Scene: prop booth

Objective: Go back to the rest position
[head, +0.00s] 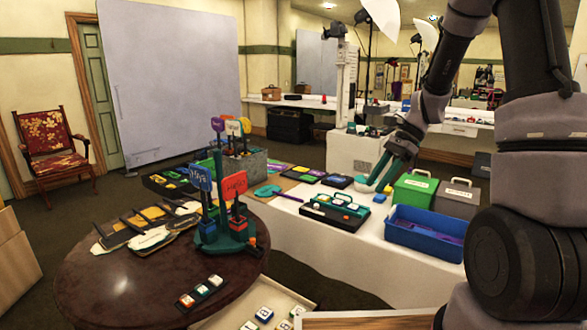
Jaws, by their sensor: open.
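My arm comes in from the upper right of the head view and bends down over the white table (345,255). My gripper (380,183) points down above the back part of that table, with teal fingers. It is open, and I see nothing held in it. A round teal and white item lies right by the fingertips; whether they touch it I cannot tell.
A green box (413,190), a grey box (457,198) and a blue bin (425,235) stand right of my gripper. A teal-and-black case (337,213) lies in front. A round dark table (110,290) with gloves and a sign stand (222,235) is at left.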

